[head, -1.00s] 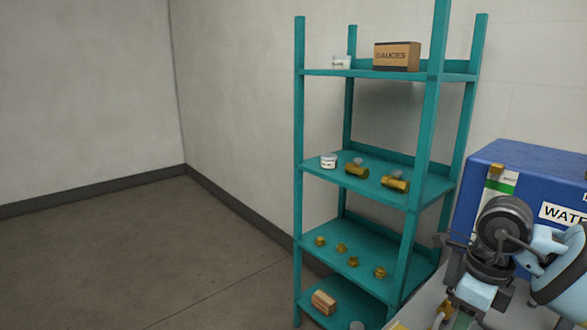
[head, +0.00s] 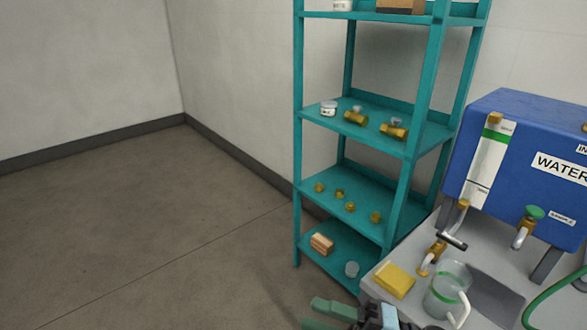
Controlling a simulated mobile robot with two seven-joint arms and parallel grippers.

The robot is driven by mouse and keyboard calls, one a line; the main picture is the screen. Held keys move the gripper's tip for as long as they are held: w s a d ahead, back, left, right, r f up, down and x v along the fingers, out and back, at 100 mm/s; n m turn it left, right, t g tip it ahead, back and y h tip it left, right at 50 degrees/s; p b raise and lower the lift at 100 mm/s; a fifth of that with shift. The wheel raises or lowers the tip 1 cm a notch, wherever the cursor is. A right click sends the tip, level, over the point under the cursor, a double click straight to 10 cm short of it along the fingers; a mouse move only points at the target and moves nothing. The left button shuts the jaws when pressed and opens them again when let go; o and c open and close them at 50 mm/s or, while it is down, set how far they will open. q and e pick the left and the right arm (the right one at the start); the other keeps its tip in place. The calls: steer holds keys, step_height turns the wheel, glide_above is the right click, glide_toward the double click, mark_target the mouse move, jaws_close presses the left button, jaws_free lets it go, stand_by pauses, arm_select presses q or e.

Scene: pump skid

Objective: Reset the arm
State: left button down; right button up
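My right gripper (head: 312,313) shows at the bottom edge of the head view, right of centre. Its two green fingers point left and stand apart, with nothing seen between them. The dark gripper body behind them is cut off by the lower edge. It appears in front of the shelf's foot and left of the bench's front corner. My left gripper is not in view.
A teal shelf (head: 410,205) holds brass fittings, jars and boxes. The floor at left is clear.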

steer(key=s+d+f+m+t+h, duration=0.2)
steer(key=d+f+m+t+h, duration=0.3)
steer(key=f+m+h, duration=0.5)
steer(key=s+d+f+m+t+h, duration=0.2)
steer(key=d+f+m+t+h, duration=0.35)
steer(key=m, duration=0.85)
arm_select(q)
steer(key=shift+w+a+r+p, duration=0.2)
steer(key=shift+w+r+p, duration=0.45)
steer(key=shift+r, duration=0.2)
arm_select(e)
steer(key=s+d+f+m+g+h, duration=0.1)
steer(key=s+d+f+m+g, duration=0.1)
steer(key=s+f, duration=0.5)
steer(key=s+d+f+m+g+h, duration=0.2)
steer(key=s+d+f+m+g, duration=0.1)
steer(key=s+f, duration=0.4)
steer(key=s+m+g, duration=0.1)
steer(key=s, duration=0.1)
steer(key=shift+s+f, duration=0.15)
steer(key=shift+s, duration=0.15)
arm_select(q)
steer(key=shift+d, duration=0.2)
arm_select(e)
steer(key=shift+d+g, duration=0.1)
steer(key=shift+g, duration=0.15)
